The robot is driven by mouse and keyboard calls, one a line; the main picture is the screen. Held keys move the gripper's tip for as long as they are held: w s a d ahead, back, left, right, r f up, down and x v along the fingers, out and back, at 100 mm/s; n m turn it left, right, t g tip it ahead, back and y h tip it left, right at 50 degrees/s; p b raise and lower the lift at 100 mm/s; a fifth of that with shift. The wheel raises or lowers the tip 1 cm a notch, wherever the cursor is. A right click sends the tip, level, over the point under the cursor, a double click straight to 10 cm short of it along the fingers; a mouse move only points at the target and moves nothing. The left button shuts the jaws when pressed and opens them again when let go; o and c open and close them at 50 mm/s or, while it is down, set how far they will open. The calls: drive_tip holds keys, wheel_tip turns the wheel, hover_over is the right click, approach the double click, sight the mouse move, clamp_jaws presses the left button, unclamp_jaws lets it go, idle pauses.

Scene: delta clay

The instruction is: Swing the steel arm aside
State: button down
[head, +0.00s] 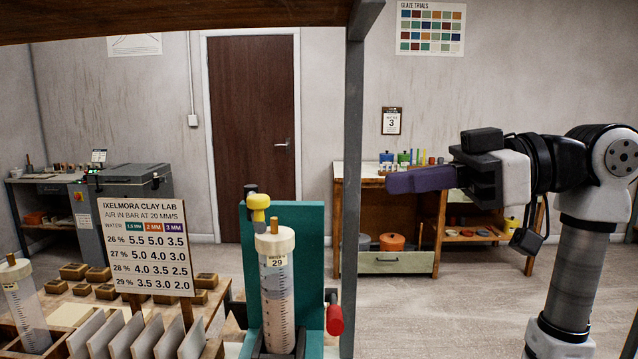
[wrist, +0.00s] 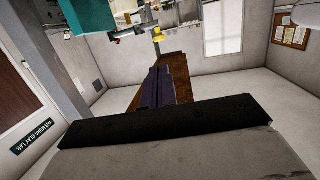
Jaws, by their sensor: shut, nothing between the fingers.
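The press has an upright teal back plate (head: 312,235). A clear graduated tube (head: 277,290) with a cream cap, labelled 29, stands upright in front of it. A yellow fitting (head: 259,203) with a black knob (head: 250,189) sits just above the cap. The steel arm is not clearly seen in the head view; a grey metal bar (wrist: 132,36) beside the teal plate in the wrist view may be it. My gripper (head: 390,184), with purple fingers, is shut and empty. It is raised to the right of the press, clear of it. The fingers (wrist: 162,88) also show in the wrist view.
A grey post (head: 351,180) rises between the press and my gripper, under an overhead shelf (head: 170,15). A red handle (head: 334,315) sticks out at the press's right. A sign (head: 143,245), grey slabs and another tube (head: 25,305) stand left. A wooden cabinet (head: 390,262) is behind.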

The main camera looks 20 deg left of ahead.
sight(268, 200)
drive_tip(key=shift+p+x, duration=1.75)
drive_tip(key=shift+x, duration=5)
drive_tip(key=shift+a, duration=0.1)
